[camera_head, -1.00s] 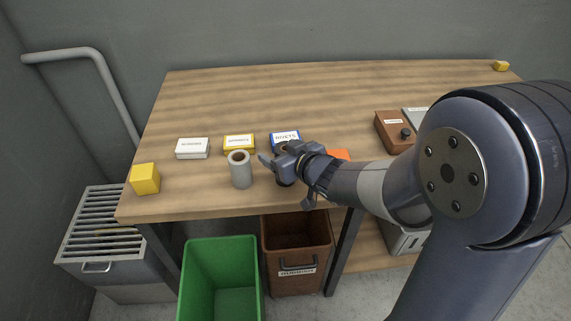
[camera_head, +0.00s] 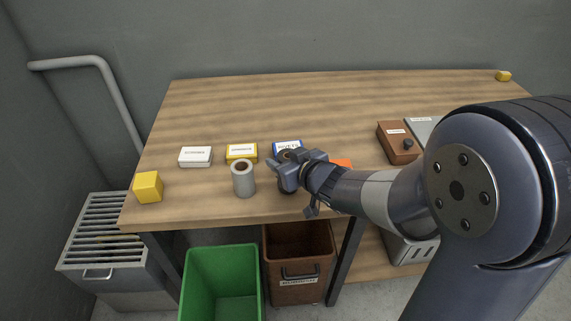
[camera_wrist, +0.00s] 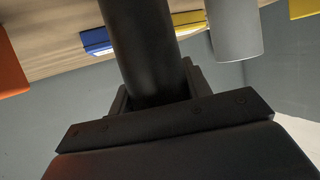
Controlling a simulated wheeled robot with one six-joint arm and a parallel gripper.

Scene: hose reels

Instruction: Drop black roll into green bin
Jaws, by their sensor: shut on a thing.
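The black roll (camera_wrist: 140,45) stands between the jaws of my gripper (camera_head: 281,172), which is shut on it near the table's front edge. In the head view most of the roll is hidden behind my gripper, with its brown top showing; I cannot tell there whether its base touches the table. The green bin (camera_head: 188,291) stands open on the floor in front of the table, below and left of my gripper. Its visible inside is empty.
A grey roll (camera_head: 243,180) stands just left of my gripper. White, yellow and blue labelled boxes (camera_head: 242,152) lie behind. A brown bin (camera_head: 298,288) stands right of the green bin. A yellow cube (camera_head: 148,187) sits at the table's left corner.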

